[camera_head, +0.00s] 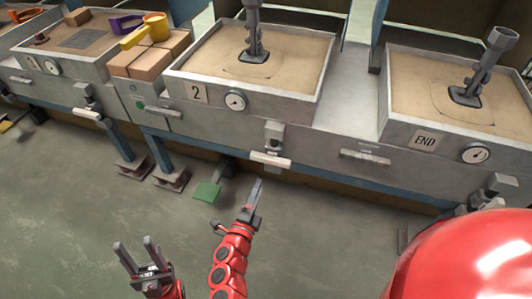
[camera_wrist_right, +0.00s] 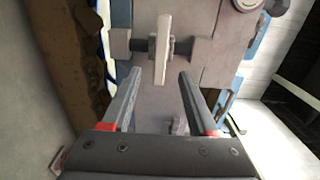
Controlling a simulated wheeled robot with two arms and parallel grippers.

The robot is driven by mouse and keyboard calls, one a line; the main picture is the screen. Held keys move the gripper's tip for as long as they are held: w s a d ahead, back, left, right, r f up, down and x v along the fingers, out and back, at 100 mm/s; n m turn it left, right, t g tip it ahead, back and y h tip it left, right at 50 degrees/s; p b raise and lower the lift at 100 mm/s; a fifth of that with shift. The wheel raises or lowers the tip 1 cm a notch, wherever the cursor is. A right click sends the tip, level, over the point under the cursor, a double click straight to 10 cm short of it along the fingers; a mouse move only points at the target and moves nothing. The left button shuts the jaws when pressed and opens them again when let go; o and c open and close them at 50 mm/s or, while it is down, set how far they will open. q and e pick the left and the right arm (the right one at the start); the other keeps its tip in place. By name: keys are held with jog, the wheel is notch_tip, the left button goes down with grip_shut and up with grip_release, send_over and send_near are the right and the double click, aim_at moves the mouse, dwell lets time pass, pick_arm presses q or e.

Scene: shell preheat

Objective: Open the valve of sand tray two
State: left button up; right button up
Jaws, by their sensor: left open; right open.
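Sand tray two (camera_head: 175,77), marked "2", stands at the upper middle of the head view with a gauge on its front. Its valve has a grey body (camera_head: 274,133) and a pale bar handle (camera_head: 271,160) below the tray's front wall. My right gripper (camera_head: 257,184) is just in front of and below this handle. In the right wrist view the handle (camera_wrist_right: 163,45) lies ahead of the open fingers (camera_wrist_right: 160,74), roughly centred between them and apparently clear of the tips. My left gripper (camera_head: 136,248) is open and empty over the floor at the lower left.
The END tray (camera_head: 395,113) is at the right with its own valve. Another tray (camera_head: 60,71) at the left also has a valve handle (camera_head: 87,114). Brown blocks (camera_head: 150,60) sit between trays. A green pedal (camera_head: 207,191) is near the floor. The floor in front is open.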

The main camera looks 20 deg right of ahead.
aim_at(273, 153)
jog(key=b+x, duration=0.2)
jog(key=x, duration=1.4)
jog(key=shift+d, duration=0.15)
jog(key=shift+c, duration=0.2)
grip_shut()
dwell(0.5)
